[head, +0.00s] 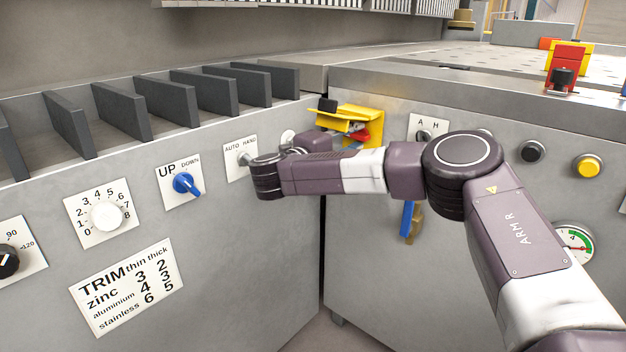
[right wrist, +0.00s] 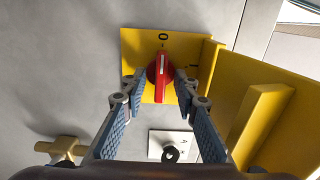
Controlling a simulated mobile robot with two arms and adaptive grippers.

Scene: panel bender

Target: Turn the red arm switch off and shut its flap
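The red arm switch (right wrist: 160,76) sits on a yellow plate (right wrist: 131,45) in the right wrist view. Its white line points to the O mark at the top. The yellow flap (right wrist: 288,118) stands open at the right of the plate. In the head view the yellow switch housing (head: 375,122) is near the panel corner, partly hidden by my right arm. My right gripper (right wrist: 161,86) has its fingers on either side of the red knob, very close to it, with small gaps seeming to show. My left gripper is out of view.
Below the plate in the right wrist view is a black selector (right wrist: 171,154), with a brass fitting (right wrist: 64,150) to the left. In the head view, a blue UP/DOWN switch (head: 186,184) and white dial (head: 107,215) are on the left panel; a yellow button (head: 587,167) is right.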

